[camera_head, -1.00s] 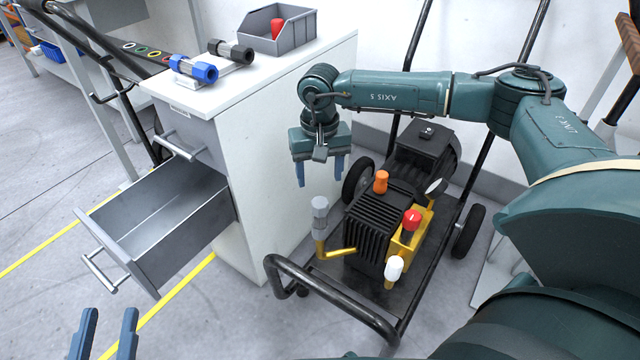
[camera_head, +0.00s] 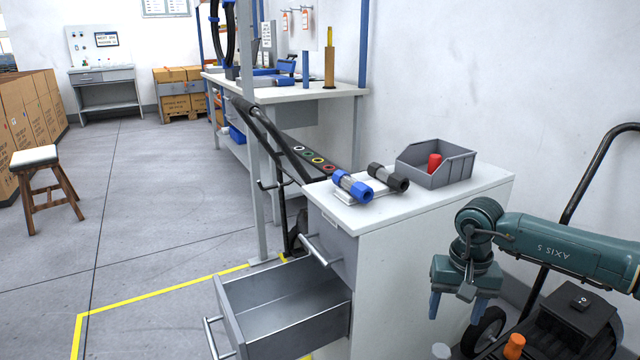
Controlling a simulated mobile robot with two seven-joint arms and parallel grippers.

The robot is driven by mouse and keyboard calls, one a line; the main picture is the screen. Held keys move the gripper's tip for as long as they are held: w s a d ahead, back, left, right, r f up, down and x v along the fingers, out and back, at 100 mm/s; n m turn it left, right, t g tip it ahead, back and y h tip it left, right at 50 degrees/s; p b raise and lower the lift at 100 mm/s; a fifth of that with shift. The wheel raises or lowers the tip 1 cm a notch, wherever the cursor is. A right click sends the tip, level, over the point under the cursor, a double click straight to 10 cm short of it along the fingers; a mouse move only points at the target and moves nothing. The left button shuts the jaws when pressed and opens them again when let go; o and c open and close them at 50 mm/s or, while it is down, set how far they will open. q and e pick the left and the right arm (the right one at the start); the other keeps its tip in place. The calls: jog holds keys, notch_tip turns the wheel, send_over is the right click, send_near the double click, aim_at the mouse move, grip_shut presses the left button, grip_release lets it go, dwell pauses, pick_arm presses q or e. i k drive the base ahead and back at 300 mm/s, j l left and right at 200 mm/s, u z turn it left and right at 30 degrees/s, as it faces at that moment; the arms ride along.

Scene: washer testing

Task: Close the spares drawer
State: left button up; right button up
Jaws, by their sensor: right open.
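The grey spares drawer (camera_head: 234,318) is pulled well out of the white cabinet (camera_head: 432,262), below a shut upper drawer (camera_head: 333,241). Its bar handle (camera_head: 213,338) faces left, and the part of its inside that I see looks empty. My right gripper (camera_head: 453,306) is open and points down, empty, to the right of the cabinet. The cabinet stands between it and the drawer, and it touches neither the drawer nor its handle. My left gripper is out of view.
On the cabinet top are a grey bin (camera_head: 437,166) with a red part and two cylindrical fittings, one with a blue end (camera_head: 352,187). A wheeled cart with a pump (camera_head: 572,325) stands at the lower right. Floor left of the drawer is clear; a stool (camera_head: 43,186) is farther off.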

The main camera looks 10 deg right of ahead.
aim_at(291, 310)
jog(key=k, duration=1)
